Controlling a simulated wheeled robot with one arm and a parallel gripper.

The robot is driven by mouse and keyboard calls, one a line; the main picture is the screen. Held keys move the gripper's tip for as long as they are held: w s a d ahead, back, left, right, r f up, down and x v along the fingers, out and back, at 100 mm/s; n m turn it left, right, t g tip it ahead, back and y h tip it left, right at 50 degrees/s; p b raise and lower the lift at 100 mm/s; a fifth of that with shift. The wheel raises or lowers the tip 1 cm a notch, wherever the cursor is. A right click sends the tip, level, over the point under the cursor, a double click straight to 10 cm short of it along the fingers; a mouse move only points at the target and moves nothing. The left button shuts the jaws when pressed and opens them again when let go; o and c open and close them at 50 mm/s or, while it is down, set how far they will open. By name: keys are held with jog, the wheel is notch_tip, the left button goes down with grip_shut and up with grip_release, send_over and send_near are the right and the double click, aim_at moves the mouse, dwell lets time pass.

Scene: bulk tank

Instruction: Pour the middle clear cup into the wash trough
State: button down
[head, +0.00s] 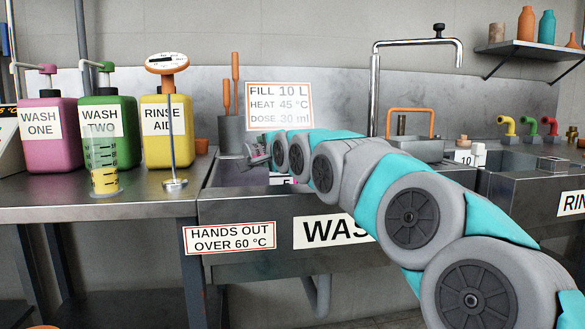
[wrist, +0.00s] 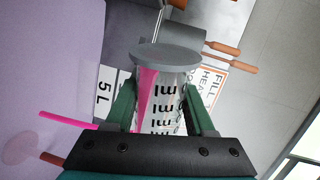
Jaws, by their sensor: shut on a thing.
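My gripper (wrist: 150,110) is shut on a clear cup (wrist: 160,88) with black ml marks and a grey disc at one end. The cup lies tipped over, with pink liquid along one side. A thin pink streak (wrist: 68,121) runs beside it toward the purple surface, where a faint pink patch (wrist: 22,148) shows. In the head view my gripper (head: 258,158) is over the left part of the wash trough (head: 235,205), and my arm hides most of the cup. Another clear cup (head: 103,178), with yellow liquid, stands upright on the left counter.
Pink, green and yellow dispenser bottles (head: 112,130) stand behind the yellow-filled cup. A dial on a stand (head: 172,130) is right of it. A pot with orange-handled tools (head: 231,130) and a fill sign (head: 278,106) are behind the trough. A tall tap (head: 375,90) rises at the back.

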jog(key=shift+w+d+r+m, duration=0.15)
jog(key=shift+r+m, duration=0.3)
jog(key=shift+m, duration=0.45)
dwell(0.8)
